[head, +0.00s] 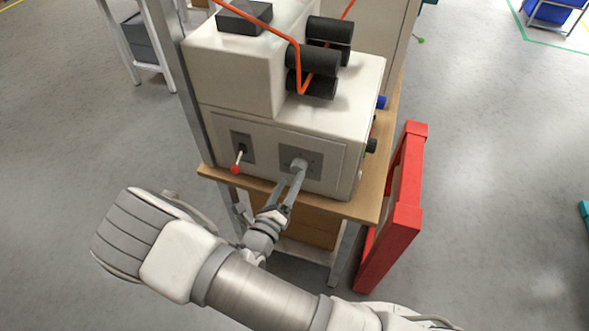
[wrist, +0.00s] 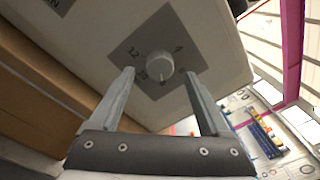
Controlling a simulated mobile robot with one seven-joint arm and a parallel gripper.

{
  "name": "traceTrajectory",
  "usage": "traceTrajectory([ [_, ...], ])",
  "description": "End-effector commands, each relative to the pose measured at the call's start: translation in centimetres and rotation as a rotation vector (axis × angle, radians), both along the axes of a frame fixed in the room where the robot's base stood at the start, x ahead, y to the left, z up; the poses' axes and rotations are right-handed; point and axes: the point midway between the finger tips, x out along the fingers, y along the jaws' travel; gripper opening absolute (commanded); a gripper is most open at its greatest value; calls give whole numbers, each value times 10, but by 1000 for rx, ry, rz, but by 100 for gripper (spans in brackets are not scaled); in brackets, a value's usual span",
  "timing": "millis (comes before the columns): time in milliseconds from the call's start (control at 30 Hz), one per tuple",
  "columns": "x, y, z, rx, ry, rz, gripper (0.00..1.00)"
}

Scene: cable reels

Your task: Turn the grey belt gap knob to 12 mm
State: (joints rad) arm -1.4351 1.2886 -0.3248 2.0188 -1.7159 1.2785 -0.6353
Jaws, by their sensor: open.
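The grey belt gap knob (wrist: 158,64) is a round knob on a dark grey square plate (wrist: 150,92) on the machine's front. In the wrist view a 12 is printed to its upper left and a 4 to its upper right; other marks are small. A light mark shows at the knob's lower edge, but I cannot read its exact setting. My gripper (wrist: 158,76) is open, one finger on each side below the knob, with gaps visible. In the head view the knob (head: 299,164) is partly behind my gripper's fingertips (head: 294,176).
A red-tipped lever (head: 236,168) is left of the knob plate. Black rollers (head: 313,60) and an orange cable (head: 270,27) are on top of the machine (head: 235,75). It stands on a wooden bench (head: 367,205). A red frame (head: 397,200) stands at the right.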

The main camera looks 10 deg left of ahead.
Motion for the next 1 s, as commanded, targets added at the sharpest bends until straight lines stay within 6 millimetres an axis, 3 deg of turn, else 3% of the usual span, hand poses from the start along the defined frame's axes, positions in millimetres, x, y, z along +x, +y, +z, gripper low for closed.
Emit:
traceTrajectory([
  [233, 34, -5, 1, 0, -1, -1, 81],
  [633, 41, -5, 0, 1, -1, 1, 81],
  [1000, 41, -5, 0, 1, -1, 1, 14],
])
